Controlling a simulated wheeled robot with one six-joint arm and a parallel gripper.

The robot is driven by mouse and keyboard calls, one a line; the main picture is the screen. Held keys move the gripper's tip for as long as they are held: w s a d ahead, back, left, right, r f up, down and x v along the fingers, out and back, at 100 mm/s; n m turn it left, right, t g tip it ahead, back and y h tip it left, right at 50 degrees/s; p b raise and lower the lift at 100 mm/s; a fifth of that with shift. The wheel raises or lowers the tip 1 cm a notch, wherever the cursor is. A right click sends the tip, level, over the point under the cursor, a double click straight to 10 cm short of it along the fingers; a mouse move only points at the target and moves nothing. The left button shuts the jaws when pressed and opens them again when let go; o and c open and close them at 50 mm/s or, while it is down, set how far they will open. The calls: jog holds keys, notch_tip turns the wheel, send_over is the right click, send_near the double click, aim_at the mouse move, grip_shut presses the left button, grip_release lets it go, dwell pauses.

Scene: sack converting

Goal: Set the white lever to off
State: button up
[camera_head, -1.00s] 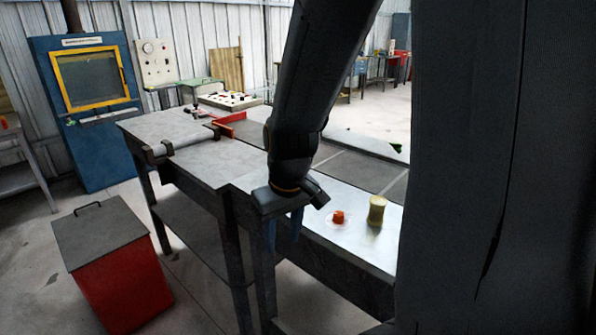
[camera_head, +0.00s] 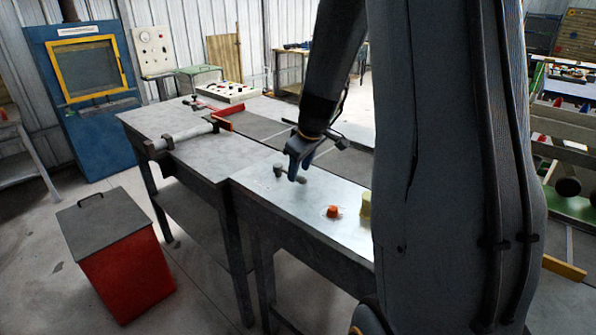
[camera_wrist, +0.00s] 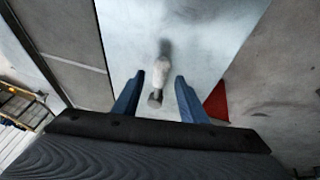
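The pale grey-white lever (camera_wrist: 159,72) shows in the wrist view, lying between my two fingers in the picture, with a darker round end toward me. In the head view the lever (camera_head: 280,169) sits on the light metal table panel, partly behind my fingers. My gripper (camera_head: 297,174) points down over that panel. In the wrist view my gripper (camera_wrist: 159,78) is open, with a blue finger on each side of the lever and a gap to both. I cannot tell whether the fingertips are down at the lever's height. I cannot read any off mark.
An orange-red knob (camera_head: 333,211) and a yellow knob (camera_head: 364,204), partly hidden by my arm, stand to the right on the panel. A roller (camera_head: 183,138) lies across the left table. A red bin (camera_head: 125,262) stands on the floor in front.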

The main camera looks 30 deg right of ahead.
jog(key=shift+x, duration=1.1)
jog(key=shift+c, duration=0.5)
grip_shut()
